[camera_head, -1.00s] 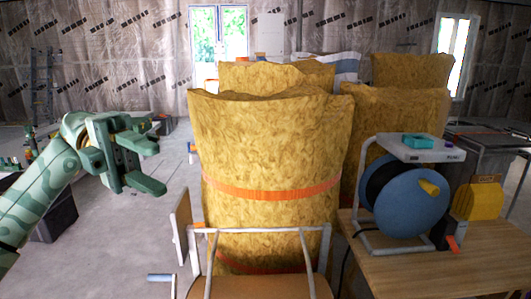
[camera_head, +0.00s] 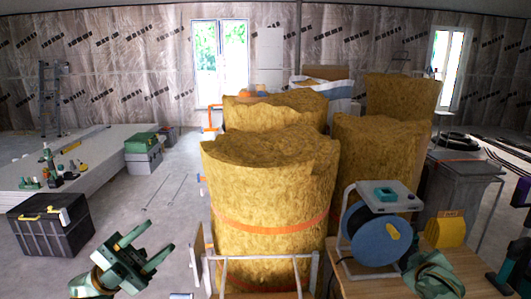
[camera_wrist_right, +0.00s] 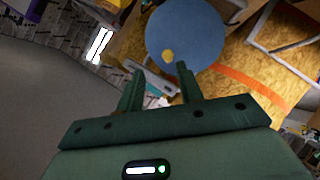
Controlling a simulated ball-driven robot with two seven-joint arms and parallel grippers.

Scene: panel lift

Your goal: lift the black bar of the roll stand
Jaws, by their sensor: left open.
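A pale tubular frame (camera_head: 262,258), which may be part of the roll stand, stands at the bottom centre in the head view, in front of the yellow rolls. I cannot make out a black bar on it. My left gripper (camera_head: 158,240) is open and empty, low and left of the frame, apart from it. Part of my right arm shows at the bottom right of the head view, by the wooden table. In the right wrist view my right gripper (camera_wrist_right: 160,82) has its fingers apart, with nothing clearly between them, pointing toward the blue cable reel (camera_wrist_right: 185,35).
A large yellow roll (camera_head: 268,185) with an orange strap stands behind the frame. The cable reel (camera_head: 378,240) sits on the wooden table (camera_head: 460,265) at right. A black toolbox (camera_head: 50,225) and pale stacked panels (camera_head: 95,155) are at left.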

